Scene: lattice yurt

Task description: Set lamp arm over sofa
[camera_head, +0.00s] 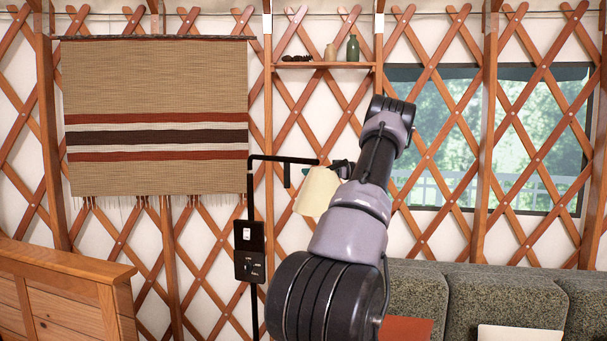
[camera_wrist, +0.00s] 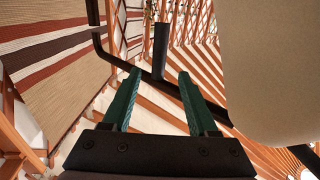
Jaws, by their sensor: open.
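The lamp has a black post (camera_head: 251,205), a black lamp arm (camera_head: 280,158) pointing right, and a cream shade (camera_head: 316,192). A short black handle (camera_head: 287,178) hangs from the lamp arm; it also shows in the wrist view (camera_wrist: 160,45). The shade fills the upper right of the wrist view (camera_wrist: 275,70). My gripper (camera_wrist: 160,75) is open, its green fingers pointing towards the lamp arm. The handle appears between the fingertips; I cannot tell whether they touch it. In the head view my arm hides part of the gripper and shade. The grey-green sofa (camera_head: 515,298) stands at lower right.
A wooden cabinet (camera_head: 65,285) stands at lower left. A striped hanging (camera_head: 155,115) covers the lattice wall behind the lamp. A wall shelf (camera_head: 322,65) holds small vessels. A pale cushion or panel (camera_head: 520,333) is in front of the sofa.

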